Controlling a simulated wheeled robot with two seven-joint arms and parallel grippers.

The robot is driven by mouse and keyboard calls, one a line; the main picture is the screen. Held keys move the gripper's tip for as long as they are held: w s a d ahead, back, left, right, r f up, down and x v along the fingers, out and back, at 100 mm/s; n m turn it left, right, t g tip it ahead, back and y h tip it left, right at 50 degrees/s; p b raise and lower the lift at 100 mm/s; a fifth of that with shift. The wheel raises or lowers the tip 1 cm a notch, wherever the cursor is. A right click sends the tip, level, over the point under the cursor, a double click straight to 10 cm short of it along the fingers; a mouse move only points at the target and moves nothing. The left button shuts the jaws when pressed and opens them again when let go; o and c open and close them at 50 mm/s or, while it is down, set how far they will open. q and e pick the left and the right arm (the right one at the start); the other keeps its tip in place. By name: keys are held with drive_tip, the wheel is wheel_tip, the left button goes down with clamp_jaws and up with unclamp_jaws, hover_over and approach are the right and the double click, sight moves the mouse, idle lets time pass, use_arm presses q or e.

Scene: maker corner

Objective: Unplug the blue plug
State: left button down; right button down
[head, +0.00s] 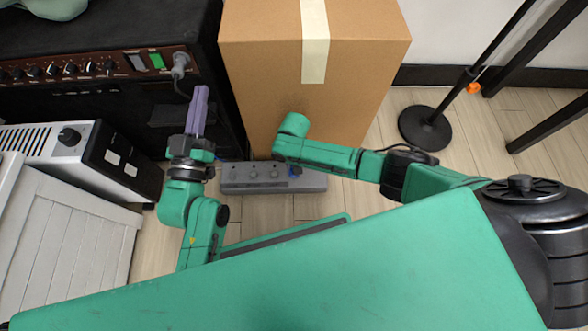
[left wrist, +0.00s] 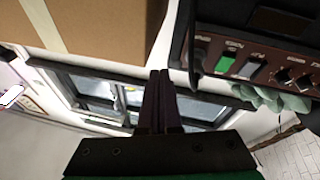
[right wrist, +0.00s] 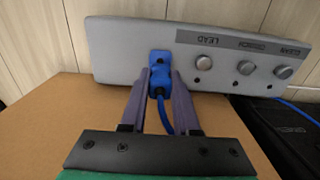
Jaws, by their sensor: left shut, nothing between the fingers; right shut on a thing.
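The blue plug (right wrist: 159,72) is between the fingers of my right gripper (right wrist: 160,82) in the right wrist view, with a blue cord trailing from it. It lies against the grey box (right wrist: 120,48) beside the LEAD label; whether its tip is in a socket is hidden. In the head view the grey box (head: 240,186) is on the floor before the cardboard box, with a bit of blue at its right end; my right forearm hides the right fingers. My left gripper (head: 198,98) is shut, raised and empty in front of the amplifier; its closed fingers show in the left wrist view (left wrist: 160,85).
The cardboard box (head: 265,80) stands close behind the grey box. The black amplifier (head: 60,105), with a grey plug (head: 180,63) in its panel, is on the left. A white appliance (head: 50,140) and white crate (head: 75,240) are nearer. A stand base (head: 425,128) is at right.

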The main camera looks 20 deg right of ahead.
drive_tip(key=shift+r, duration=0.25)
drive_tip(key=shift+r+p, duration=0.2)
drive_tip(key=shift+p, duration=0.3)
drive_tip(key=shift+r, duration=0.25)
use_arm(q)
drive_tip(key=s+f+g, duration=0.3)
drive_tip(key=s+f, duration=0.2)
drive_tip(key=f, duration=0.4)
drive_tip(key=s+d+f+g+y, duration=0.1)
drive_tip(key=s+f+g, duration=0.2)
drive_tip(key=f, duration=0.7)
drive_tip(key=shift+s+d+n+g+p, duration=0.15)
drive_tip(key=shift+s+n+g+p, duration=0.25)
drive_tip(key=shift+s, duration=0.65)
use_arm(e)
drive_tip(key=shift+r, duration=0.2)
idle(1.0)
drive_tip(key=shift+r, duration=0.1)
idle(0.4)
